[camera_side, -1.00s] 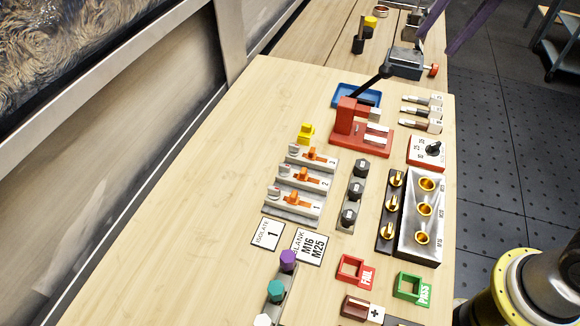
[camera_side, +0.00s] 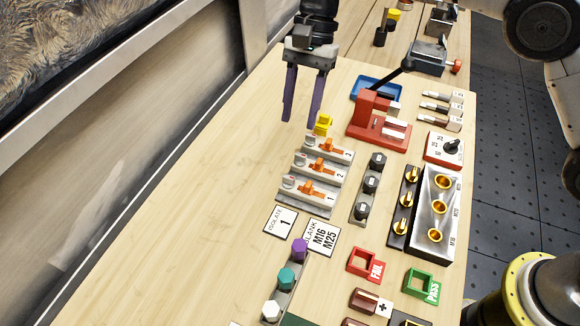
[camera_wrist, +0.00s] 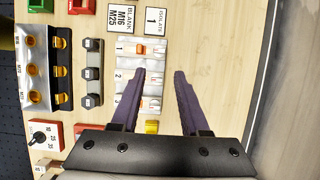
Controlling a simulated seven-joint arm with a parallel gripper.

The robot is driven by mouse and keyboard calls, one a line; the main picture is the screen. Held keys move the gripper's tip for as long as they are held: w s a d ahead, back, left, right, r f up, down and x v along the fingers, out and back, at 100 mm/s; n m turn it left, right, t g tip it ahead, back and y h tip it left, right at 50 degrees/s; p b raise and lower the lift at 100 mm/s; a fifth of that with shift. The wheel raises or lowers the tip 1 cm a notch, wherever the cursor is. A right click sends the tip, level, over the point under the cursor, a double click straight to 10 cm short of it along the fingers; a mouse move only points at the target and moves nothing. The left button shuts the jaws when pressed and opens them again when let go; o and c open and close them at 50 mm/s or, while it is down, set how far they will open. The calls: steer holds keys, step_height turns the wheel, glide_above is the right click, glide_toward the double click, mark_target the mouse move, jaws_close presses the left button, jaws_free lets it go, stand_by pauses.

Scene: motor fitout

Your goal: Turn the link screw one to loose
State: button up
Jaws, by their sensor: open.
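Three grey blocks numbered 1, 2 and 3 stand in a row, each with an orange turning piece. The orange piece at number 1 (camera_side: 306,188) is nearest the cards; it also shows in the wrist view (camera_wrist: 145,49). A strip with three dark knobs (camera_side: 362,211) stands beside them, also in the wrist view (camera_wrist: 92,73). No label reads "link screw", so I cannot tell which part is meant. My gripper (camera_side: 300,118) is open and empty, with purple fingers pointing down above the bench behind block 3. In the wrist view its fingertips (camera_wrist: 160,73) appear near block 2.
A yellow piece (camera_side: 323,124) sits behind block 3. A red fixture (camera_side: 378,130) with a black lever stands to the right. Cards (camera_side: 282,222) reading "ISOLATE 1" and "BLANK M16 M25" lie in front. The bench left of the blocks is clear.

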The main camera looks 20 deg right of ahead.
mark_target(289, 177)
steer(key=x, duration=1.2)
steer(key=shift+s+f, duration=0.1)
steer(key=shift+f, duration=0.2)
jaws_close()
